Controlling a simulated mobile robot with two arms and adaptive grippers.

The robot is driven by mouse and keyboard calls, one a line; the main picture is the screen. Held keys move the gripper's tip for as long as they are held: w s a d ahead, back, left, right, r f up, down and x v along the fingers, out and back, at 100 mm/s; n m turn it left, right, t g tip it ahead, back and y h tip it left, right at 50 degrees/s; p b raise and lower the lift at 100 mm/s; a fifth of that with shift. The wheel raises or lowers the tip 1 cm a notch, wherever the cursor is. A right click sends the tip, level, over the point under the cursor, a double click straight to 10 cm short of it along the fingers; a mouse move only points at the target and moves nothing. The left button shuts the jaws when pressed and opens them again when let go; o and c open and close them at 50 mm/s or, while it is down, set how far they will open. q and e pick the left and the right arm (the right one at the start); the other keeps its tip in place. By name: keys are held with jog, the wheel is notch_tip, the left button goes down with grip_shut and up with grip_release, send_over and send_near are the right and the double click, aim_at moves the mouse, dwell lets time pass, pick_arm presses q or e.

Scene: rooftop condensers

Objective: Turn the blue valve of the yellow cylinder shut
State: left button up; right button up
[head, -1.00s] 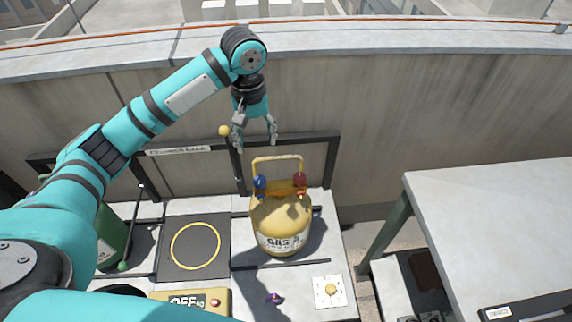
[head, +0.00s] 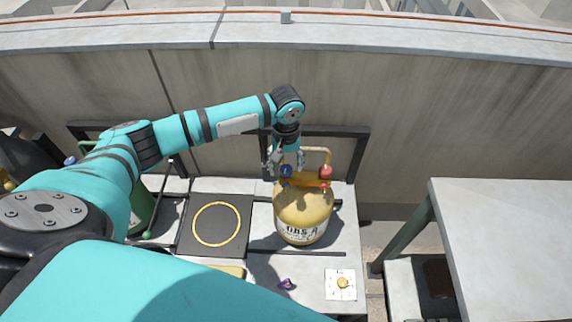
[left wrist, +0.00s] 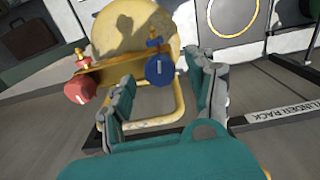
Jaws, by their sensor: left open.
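The yellow cylinder (head: 303,213) stands upright on the bench in the head view. Its blue valve (head: 287,171) is at the top left and its red valve (head: 325,173) at the top right. My left gripper (head: 285,161) is open, pointing down just above and behind the blue valve. In the left wrist view, the blue valve (left wrist: 158,71) shows between the two open fingers (left wrist: 163,88), beyond their tips or close to them; I see no clear contact. The red valve (left wrist: 79,90) is outside the fingers on the left. My right gripper is not in view.
A yellow handle frame (head: 328,156) rises behind the valves. A black scale plate with a yellow ring (head: 216,223) lies left of the cylinder. A purple item (head: 287,284) and a white plate with a yellow knob (head: 342,284) lie in front. A grey table (head: 510,240) stands right.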

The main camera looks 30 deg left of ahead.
pick_arm(q)
jog(key=shift+f, duration=0.85)
